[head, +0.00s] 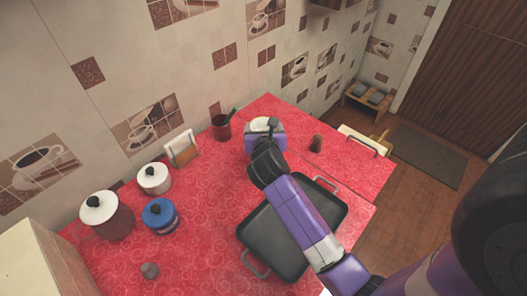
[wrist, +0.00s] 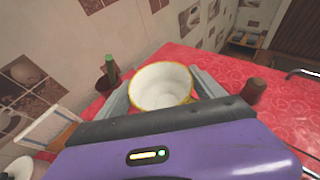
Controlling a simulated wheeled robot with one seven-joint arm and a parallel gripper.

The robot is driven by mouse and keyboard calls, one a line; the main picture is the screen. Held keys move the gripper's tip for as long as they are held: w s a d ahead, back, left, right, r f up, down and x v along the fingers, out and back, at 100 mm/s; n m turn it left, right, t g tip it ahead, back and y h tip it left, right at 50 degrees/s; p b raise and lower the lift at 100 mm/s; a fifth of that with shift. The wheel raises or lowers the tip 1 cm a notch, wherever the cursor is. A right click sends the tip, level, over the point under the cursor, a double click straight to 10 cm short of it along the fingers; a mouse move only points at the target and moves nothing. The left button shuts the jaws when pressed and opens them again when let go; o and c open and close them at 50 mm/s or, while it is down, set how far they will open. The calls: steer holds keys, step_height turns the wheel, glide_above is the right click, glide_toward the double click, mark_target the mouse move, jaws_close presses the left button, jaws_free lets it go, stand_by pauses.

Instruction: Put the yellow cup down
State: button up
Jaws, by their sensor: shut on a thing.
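The yellow cup (wrist: 161,86) is in the wrist view, white inside with a yellow rim, and it sits between the two fingers of my gripper (wrist: 165,92). The gripper is shut on it. In the head view the cup (head: 261,124) shows only as a pale rim past the purple wrist, over the back part of the red counter (head: 215,190). The gripper's fingers are hidden there by the arm. I cannot tell whether the cup's base touches the counter.
A dark red holder (head: 221,127) with a green-topped item stands left of the cup, and a small brown shaker (head: 316,144) right of it. A napkin holder (head: 183,149), pots (head: 154,179) and a black roasting pan (head: 275,240) are nearer. Red counter around the shaker is clear.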

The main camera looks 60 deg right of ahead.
step_height(320, 180, down, 10)
steer(key=shift+f+b, duration=0.2)
steer(key=shift+b, duration=0.7)
steer(key=o, duration=1.5)
steer(key=shift+f, duration=0.15)
steer(key=shift+r, duration=0.2)
steer(key=v, duration=1.2)
